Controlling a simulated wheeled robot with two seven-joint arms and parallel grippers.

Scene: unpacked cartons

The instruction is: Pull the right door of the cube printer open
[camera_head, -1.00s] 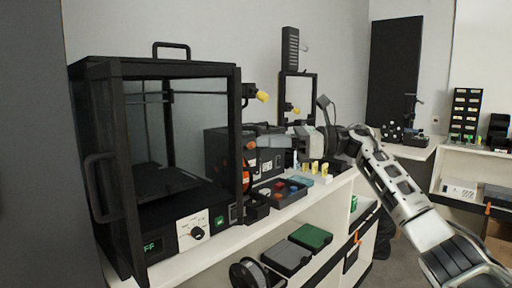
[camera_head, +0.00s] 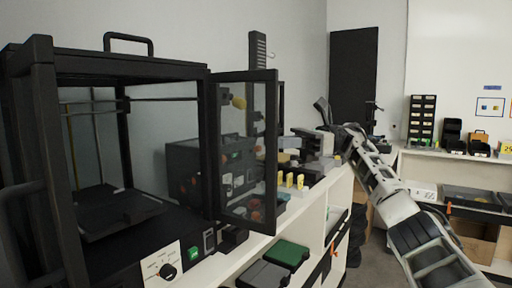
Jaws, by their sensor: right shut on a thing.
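The black cube printer (camera_head: 130,62) fills the left of the head view, close to me and partly cut off by the left edge. Its right door (camera_head: 240,150), a clear pane in a black frame, stands swung outward from the printer's right side. Its free edge is to the right and nearer to me. My left gripper is not in view.
A white shelf unit (camera_head: 312,225) carries the printer, with a green-lidded box (camera_head: 287,254) below. A dark boxy machine and small bins show through the door pane. Yellow-labelled items (camera_head: 290,180) stand beside the door.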

